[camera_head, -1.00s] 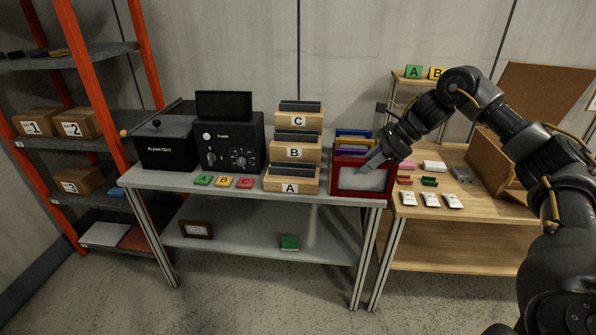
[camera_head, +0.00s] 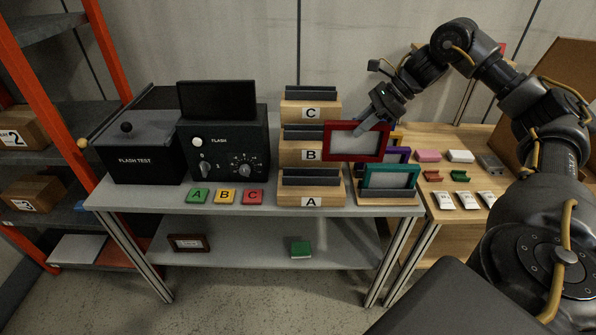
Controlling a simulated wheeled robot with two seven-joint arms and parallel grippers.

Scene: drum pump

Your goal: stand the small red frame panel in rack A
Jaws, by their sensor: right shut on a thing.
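The small red frame panel (camera_head: 328,154) has a red border and a pale centre. My right gripper (camera_head: 368,125) is shut on its upper right part and holds it up in the air, roughly upright. Rack A (camera_head: 297,202) is the lowest wooden tier, labelled A, with a dark slotted holder on top. Rack B (camera_head: 291,151) and rack C (camera_head: 293,106) rise behind it. My left gripper is not in view.
A teal frame (camera_head: 391,181) stands in a wooden holder (camera_head: 375,197) right of rack A, with purple and yellow frames behind. The black FLASH box (camera_head: 222,148) stands left of the racks. Coloured A, B and C tags (camera_head: 225,196) lie in front of it.

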